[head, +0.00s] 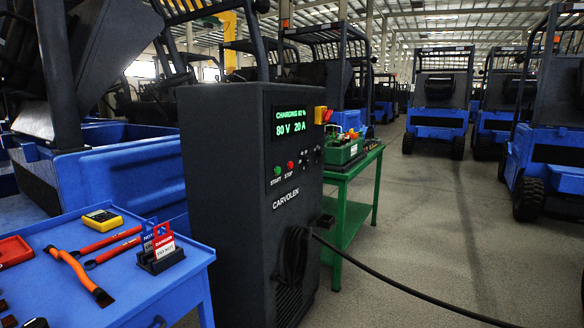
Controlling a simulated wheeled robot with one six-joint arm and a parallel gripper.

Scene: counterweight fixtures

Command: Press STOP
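A red switch on a yellow plate (321,115) is on the cabinet's right side. A black cable (400,284) runs across the floor. A blue tool table (110,285) stands left, a green table (349,205) behind. Blue forklifts (437,120) stand beyond; the floor at right is open.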

